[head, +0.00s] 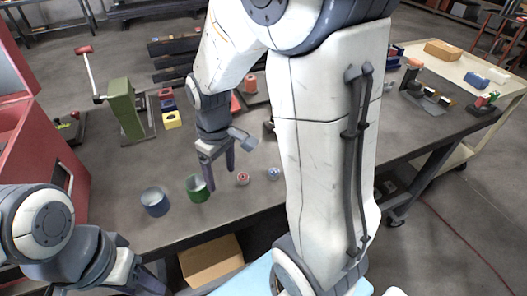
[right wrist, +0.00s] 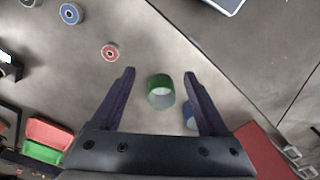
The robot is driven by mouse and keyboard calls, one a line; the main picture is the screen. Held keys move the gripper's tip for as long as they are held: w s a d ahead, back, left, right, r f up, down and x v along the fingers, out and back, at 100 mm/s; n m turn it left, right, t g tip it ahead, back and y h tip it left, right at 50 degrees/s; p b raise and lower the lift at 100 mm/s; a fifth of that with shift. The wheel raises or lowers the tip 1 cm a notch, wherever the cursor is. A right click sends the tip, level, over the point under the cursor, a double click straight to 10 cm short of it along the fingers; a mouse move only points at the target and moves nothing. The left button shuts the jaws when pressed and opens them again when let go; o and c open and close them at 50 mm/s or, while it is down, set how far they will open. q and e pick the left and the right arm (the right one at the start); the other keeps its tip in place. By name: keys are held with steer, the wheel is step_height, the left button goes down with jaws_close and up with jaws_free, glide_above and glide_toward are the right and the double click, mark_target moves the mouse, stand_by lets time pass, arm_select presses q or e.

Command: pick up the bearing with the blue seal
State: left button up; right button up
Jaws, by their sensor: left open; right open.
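The bearing with the blue seal (head: 273,173) lies flat on the dark bench top, just left of my right forearm in the head view. It also shows near the top left of the right wrist view (right wrist: 71,13). A bearing with a red seal (head: 243,178) lies to its left, between it and my right gripper. My right gripper (head: 219,178) is open and empty, pointing down beside the green cup (head: 197,188); in the right wrist view that cup (right wrist: 160,92) appears between the fingers. My left gripper (head: 150,278) is open, low at the left, beyond the bench's front edge.
A blue cup (head: 155,203) stands left of the green cup. A green press-like fixture (head: 124,108) and a red cabinet (head: 70,185) stand at the left. A cardboard box (head: 211,262) is below the bench edge. My right arm hides part of the bench middle.

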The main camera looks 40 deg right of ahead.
steer(key=w+d+m+p, duration=0.2)
steer(key=d+p, duration=0.1)
steer(key=d, duration=1.3)
steer(key=p, duration=0.1)
glide_above(274, 172)
steer(key=f, duration=0.6)
steer(key=shift+w+d, duration=0.1)
steer(key=shift+d, duration=0.15)
steer(key=f, duration=0.1)
steer(key=f+p, duration=0.1)
steer(key=f, duration=0.1)
steer(key=f+p, duration=0.1)
steer(key=f, duration=0.1)
steer(key=shift+a, duration=0.3)
steer(key=shift+f, duration=0.4)
arm_select(q)
step_height(274, 172, up, 7)
steer(key=shift+r, duration=0.2)
arm_select(e)
jaws_close()
